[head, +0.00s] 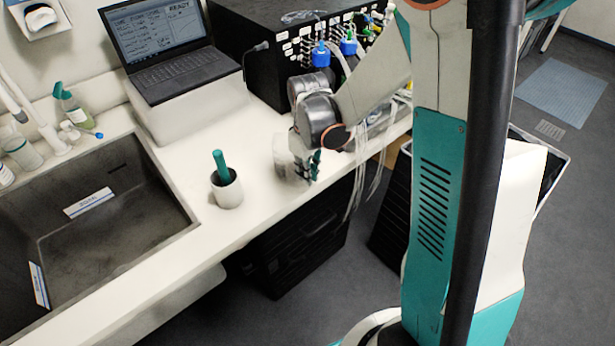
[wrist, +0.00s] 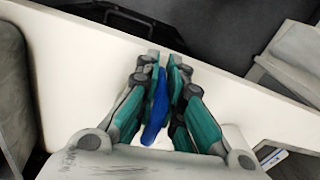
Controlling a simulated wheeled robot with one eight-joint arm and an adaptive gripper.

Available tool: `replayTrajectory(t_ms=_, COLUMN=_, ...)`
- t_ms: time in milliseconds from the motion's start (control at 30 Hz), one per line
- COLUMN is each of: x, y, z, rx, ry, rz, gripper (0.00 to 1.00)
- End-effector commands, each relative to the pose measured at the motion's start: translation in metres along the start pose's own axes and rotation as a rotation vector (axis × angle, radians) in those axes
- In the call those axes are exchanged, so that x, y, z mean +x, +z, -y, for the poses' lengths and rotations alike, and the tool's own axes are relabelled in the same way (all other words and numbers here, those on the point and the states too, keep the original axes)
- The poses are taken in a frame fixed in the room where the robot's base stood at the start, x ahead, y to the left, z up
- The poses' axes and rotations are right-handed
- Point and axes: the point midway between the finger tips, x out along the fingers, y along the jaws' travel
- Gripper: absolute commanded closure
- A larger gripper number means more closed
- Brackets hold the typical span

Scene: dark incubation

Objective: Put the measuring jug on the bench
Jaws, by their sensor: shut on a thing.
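My gripper (head: 314,168) is over the front edge of the white bench (head: 185,150), to the right of a white cup. In the wrist view its teal fingers (wrist: 160,72) are closed around a narrow blue piece (wrist: 154,110), which looks like the handle of the measuring jug. In the head view a pale, see-through body (head: 285,153), apparently the jug, shows beside the fingers. It is partly hidden by my arm, and I cannot tell whether its base touches the bench.
A white cup with a teal pestle (head: 221,167) stands near the bench edge. A sink (head: 110,215) lies left, a laptop (head: 160,50) behind. A black cabled box (head: 250,50) is at the back. A black crate (head: 300,245) is below the bench. Bare bench lies around the cup.

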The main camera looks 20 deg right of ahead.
Motion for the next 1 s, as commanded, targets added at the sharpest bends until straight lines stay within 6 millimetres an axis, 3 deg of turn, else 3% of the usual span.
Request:
replayTrajectory(t_ms=100, x=0.0134, y=-0.0002, z=-0.0002, rx=0.0, ry=0.0, rz=0.0, gripper=1.0)
replayTrajectory(t_ms=433, x=0.0155, y=0.0, z=-0.0001, rx=0.0, ry=0.0, rz=0.0, gripper=1.0)
replayTrajectory(t_ms=500, x=0.015, y=0.0, z=-0.0001, rx=0.0, ry=0.0, rz=0.0, gripper=0.8)
replayTrajectory(t_ms=567, x=0.0147, y=0.0, z=-0.0001, rx=0.0, ry=0.0, rz=0.0, gripper=0.71)
replayTrajectory(t_ms=1000, x=0.0073, y=0.0, z=-0.0001, rx=0.0, ry=0.0, rz=0.0, gripper=0.71)
